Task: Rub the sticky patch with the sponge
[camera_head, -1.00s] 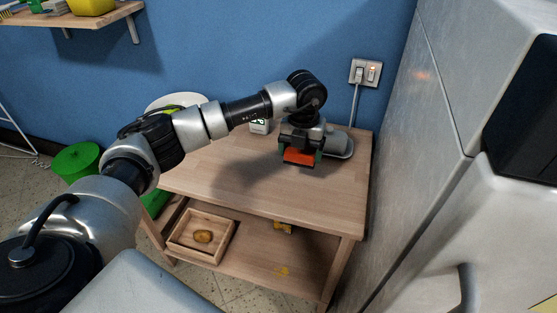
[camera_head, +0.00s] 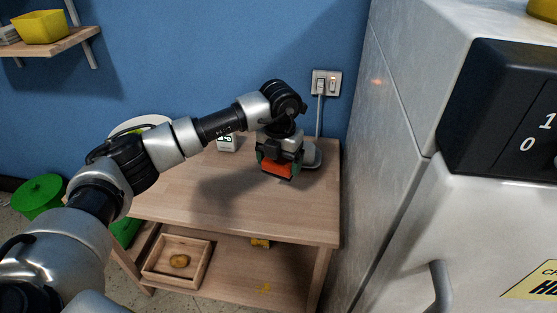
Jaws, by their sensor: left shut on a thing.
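My left gripper (camera_head: 279,163) is shut on the orange-red sponge (camera_head: 278,171), low over the right part of the wooden table top (camera_head: 175,194). I cannot tell whether the sponge touches the table. A small dark mark shows beside its lower edge, and I cannot tell whether it is the sticky patch or shadow. A yellow smear (camera_head: 264,288) shows on the lower shelf of the table. My right gripper is out of view.
A grey object (camera_head: 312,156) lies behind the gripper, and a small digital clock (camera_head: 227,143) stands left of it. A wooden tray (camera_head: 205,263) and a yellow item (camera_head: 261,243) are on the lower shelf. A grey cabinet (camera_head: 405,90) stands close on the right. The table's front left is clear.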

